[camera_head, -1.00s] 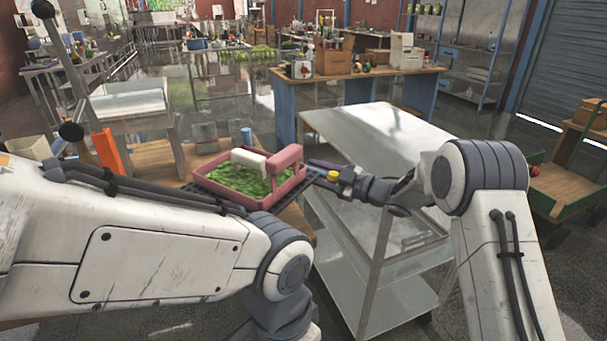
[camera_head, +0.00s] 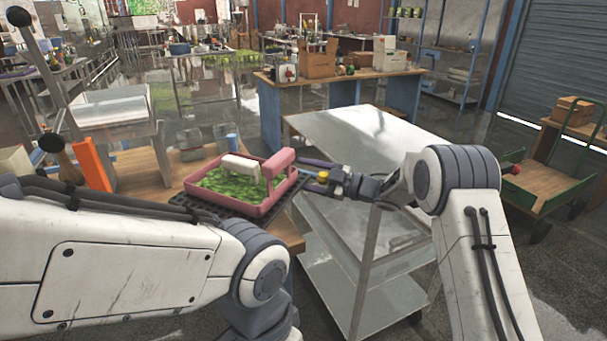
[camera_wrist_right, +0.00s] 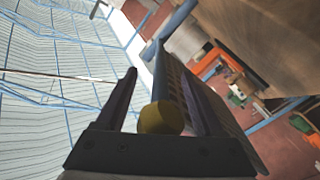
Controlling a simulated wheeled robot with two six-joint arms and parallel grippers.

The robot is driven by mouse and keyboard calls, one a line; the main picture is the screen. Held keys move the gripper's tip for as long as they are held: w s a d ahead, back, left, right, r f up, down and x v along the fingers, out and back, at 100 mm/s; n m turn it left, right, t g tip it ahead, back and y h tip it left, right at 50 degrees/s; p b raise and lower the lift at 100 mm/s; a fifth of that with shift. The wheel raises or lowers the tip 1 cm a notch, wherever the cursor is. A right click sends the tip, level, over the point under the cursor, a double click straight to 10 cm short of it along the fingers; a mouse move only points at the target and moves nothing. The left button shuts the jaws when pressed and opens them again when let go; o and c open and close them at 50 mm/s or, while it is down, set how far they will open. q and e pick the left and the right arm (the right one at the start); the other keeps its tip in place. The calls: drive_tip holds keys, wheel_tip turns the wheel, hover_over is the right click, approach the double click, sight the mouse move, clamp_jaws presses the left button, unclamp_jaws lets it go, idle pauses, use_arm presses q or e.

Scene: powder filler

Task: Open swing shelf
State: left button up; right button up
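A dark perforated shelf (camera_head: 187,203), which I take for the swing shelf, sticks out at the edge of a wooden bench. A pink tray (camera_head: 262,209) with green leafy content and a white piece stands on it. My right gripper (camera_head: 309,173) is at the shelf's right end, its fingers pointing left. A yellow knob (camera_head: 323,176) sits between the fingers near the palm. In the right wrist view, the knob (camera_wrist_right: 161,118) is between two spread fingers, with a gap to the left finger; contact with the other is unclear. My left gripper is out of view.
A metal cart (camera_head: 345,133) stands right beside the shelf, beneath my right arm. A blue-legged workbench (camera_head: 350,78) is behind it. An orange object (camera_head: 92,163) and a blue-grey container (camera_head: 232,141) stand on the wooden bench. A green trolley (camera_head: 545,185) is at the far right.

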drive_tip(key=shift+r, duration=0.55)
wheel_tip(320, 180, up, 3)
drive_tip(key=shift+w+r+b, duration=0.1)
drive_tip(key=shift+r+b, duration=0.05)
drive_tip(key=shift+b, duration=0.15)
drive_tip(key=d+r, duration=0.1)
drive_tip(key=s+d+r, duration=0.1)
drive_tip(key=d, duration=0.1)
drive_tip(key=s+d+r, duration=0.1)
drive_tip(key=shift+d+r, duration=0.15)
drive_tip(key=shift+d, duration=0.25)
drive_tip(key=s+d+r+b, duration=0.1)
drive_tip(key=s+d+r, duration=0.2)
drive_tip(key=d, duration=0.2)
drive_tip(key=shift+s+d+r, duration=0.2)
drive_tip(key=shift+s+d, duration=0.05)
drive_tip(key=shift+s, duration=0.1)
